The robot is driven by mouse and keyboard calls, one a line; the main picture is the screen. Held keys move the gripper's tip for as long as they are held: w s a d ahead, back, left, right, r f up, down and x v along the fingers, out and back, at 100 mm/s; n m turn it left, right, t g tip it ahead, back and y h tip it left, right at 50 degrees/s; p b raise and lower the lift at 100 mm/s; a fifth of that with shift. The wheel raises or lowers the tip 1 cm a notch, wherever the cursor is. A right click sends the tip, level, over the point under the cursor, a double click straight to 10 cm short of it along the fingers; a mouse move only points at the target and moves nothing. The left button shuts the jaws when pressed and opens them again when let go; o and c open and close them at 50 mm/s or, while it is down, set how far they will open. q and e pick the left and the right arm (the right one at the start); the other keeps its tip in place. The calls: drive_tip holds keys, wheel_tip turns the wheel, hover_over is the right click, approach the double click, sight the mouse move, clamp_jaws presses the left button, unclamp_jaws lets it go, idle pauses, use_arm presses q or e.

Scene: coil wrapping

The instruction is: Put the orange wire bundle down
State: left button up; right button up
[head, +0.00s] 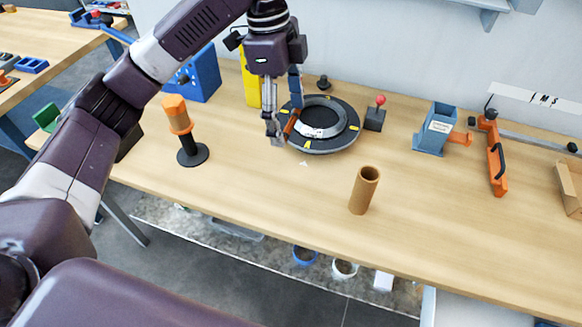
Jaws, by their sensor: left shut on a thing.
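My left gripper (284,130) hangs from above at the left side of a round black turntable (341,146). It is shut on the orange wire bundle (291,123), which shows as a narrow orange-brown piece between the fingers, seen almost edge-on. The bundle is at the turntable's left rim. I cannot tell whether it touches the turntable. The turntable has yellow marks and a grey ring (335,131) on top. My right gripper is not in view.
On the wooden table (270,195) stand an orange-topped black post (178,122), a brown cardboard tube (364,190), a red-knobbed box (375,118), a blue-grey dispenser (433,132) and an orange-handled tool (494,155). A blue box (203,78) is behind. The front middle is clear.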

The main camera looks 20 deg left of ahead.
use_arm(q)
hover_over(291, 188)
wheel_tip(291, 188, down, 7)
drive_tip(key=f, duration=0.5)
drive_tip(key=f+p, duration=0.1)
drive_tip(key=f, duration=0.1)
drive_tip(key=shift+a+f, duration=0.25)
drive_tip(key=shift+a, duration=0.05)
drive_tip(key=shift+f, duration=0.5)
wheel_tip(291, 188, down, 4)
drive_tip(key=shift+p, duration=0.3)
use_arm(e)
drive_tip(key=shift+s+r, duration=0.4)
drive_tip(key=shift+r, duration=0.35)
use_arm(q)
drive_tip(key=shift+f, duration=0.15)
drive_tip(key=o, duration=1)
drive_tip(key=shift+c, duration=0.2)
drive_tip(key=shift+o, duration=1.1)
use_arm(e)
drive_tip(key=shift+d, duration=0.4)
